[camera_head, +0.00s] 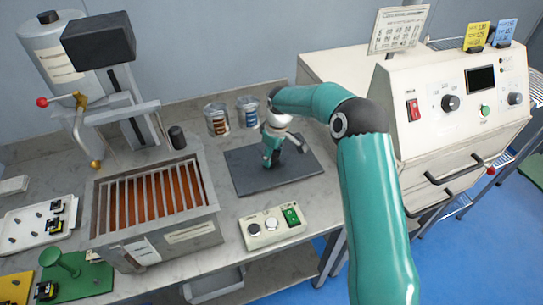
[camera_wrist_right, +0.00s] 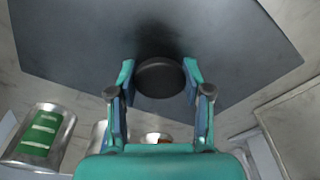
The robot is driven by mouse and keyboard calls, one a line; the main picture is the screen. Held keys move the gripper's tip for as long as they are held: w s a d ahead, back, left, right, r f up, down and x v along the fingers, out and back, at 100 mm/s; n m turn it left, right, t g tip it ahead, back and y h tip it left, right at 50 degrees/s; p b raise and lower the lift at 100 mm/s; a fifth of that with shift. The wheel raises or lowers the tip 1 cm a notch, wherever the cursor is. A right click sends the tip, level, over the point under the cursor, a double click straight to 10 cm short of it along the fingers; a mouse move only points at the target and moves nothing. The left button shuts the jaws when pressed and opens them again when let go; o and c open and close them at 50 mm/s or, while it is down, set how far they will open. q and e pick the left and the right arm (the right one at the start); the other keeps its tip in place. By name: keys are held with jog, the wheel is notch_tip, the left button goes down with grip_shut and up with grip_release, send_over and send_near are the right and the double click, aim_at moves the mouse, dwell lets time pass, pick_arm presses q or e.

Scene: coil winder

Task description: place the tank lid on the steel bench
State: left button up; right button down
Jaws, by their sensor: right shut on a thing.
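The tank lid (camera_head: 250,178) is a flat dark grey square plate over the bench top, right of the open tank. It fills much of the right wrist view (camera_wrist_right: 85,45). Its round black knob (camera_wrist_right: 160,77) sits between my right gripper's fingers. My right gripper (camera_head: 270,160) points down over the plate's middle and is shut on the knob; its fingers also show in the wrist view (camera_wrist_right: 160,85). The plate lies at or close to the bench (camera_head: 232,210); I cannot tell whether it touches. My left gripper is not in view.
The open tank (camera_head: 205,235) with bars over orange liquid stands left of the lid. Two cans (camera_head: 216,120) (camera_head: 248,112) stand behind it. A button box (camera_head: 270,228) is in front. A white control cabinet (camera_head: 440,140) stands to the right.

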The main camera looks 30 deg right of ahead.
aim_at(276, 157)
jog(key=shift+f, duration=0.25)
jog(key=c, duration=0.5)
grip_release()
jog(key=shift+r, duration=0.1)
notch_tip(276, 157, up, 12)
jog(key=s, duration=0.1)
jog(key=shift+s+d, duration=0.2)
jog(key=shift+d, duration=0.05)
